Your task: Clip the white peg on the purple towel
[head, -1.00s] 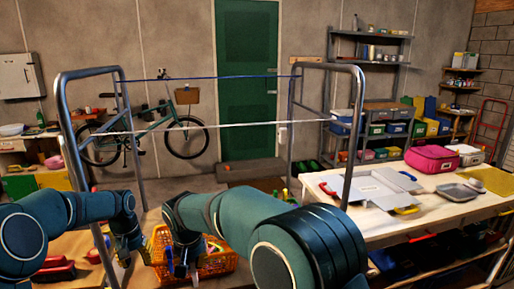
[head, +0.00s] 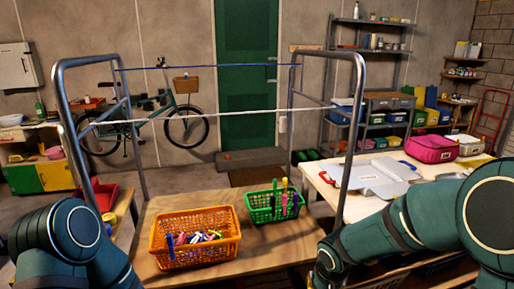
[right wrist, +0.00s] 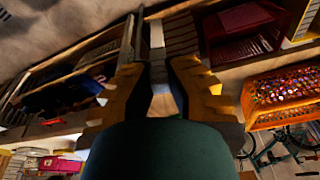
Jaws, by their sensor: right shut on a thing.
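My right gripper (right wrist: 158,75) shows in the right wrist view with its yellow fingers on both sides of a narrow pale piece (right wrist: 157,36). It is shut on this piece, which looks like the white peg, though its shape is hard to make out. In the head view the right forearm is at the lower right and its gripper is not clear. My left arm is at the lower left, with its gripper out of the picture. I see no purple towel in either view.
An orange basket (head: 158,249) of coloured pegs and a green basket (head: 255,210) stand on the wooden table (head: 262,262). A metal frame (head: 62,95) carries a blue line (head: 200,66) and a bare white line (head: 225,113). A white-topped bench (head: 345,205) stands at right.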

